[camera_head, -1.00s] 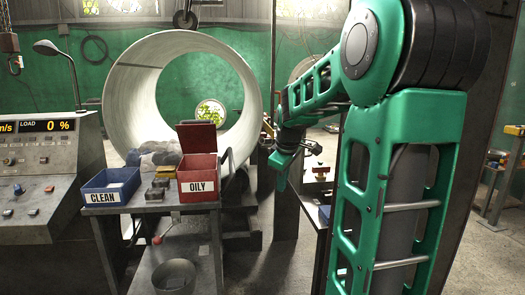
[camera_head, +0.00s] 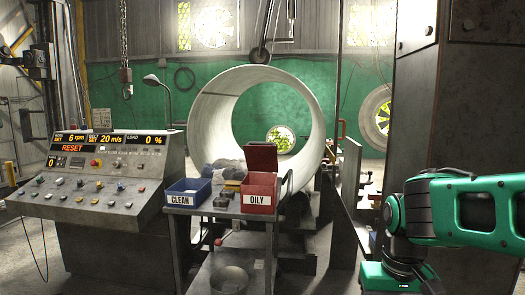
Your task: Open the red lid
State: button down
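A red bin labelled OILY (camera_head: 258,197) stands on the right of a small metal cart. Its dark red lid (camera_head: 261,157) stands raised at the back of the bin, tilted up from the rim. My green arm enters at the lower right, well to the right of the bin, with a wide gap between them. The arm's lowest visible part is cut by the bottom edge, and my gripper's fingers do not show.
A blue CLEAN bin (camera_head: 188,190) sits left of the red bin, with grey cloths behind. The cart (camera_head: 205,211) has a bucket (camera_head: 229,279) below. A control console (camera_head: 100,185) stands left; a large pale ring (camera_head: 205,125) stands behind. A grey column (camera_head: 414,110) rises at the right.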

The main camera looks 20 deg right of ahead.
aim_at(260, 156)
jog(key=k, duration=0.8)
jog(key=u, duration=0.6)
jog(key=i, duration=0.9)
jog(key=u, duration=0.45)
jog(key=i, duration=1.15)
jog(key=z, duration=0.85)
jog(key=i, duration=0.35)
jog(key=z, duration=0.2)
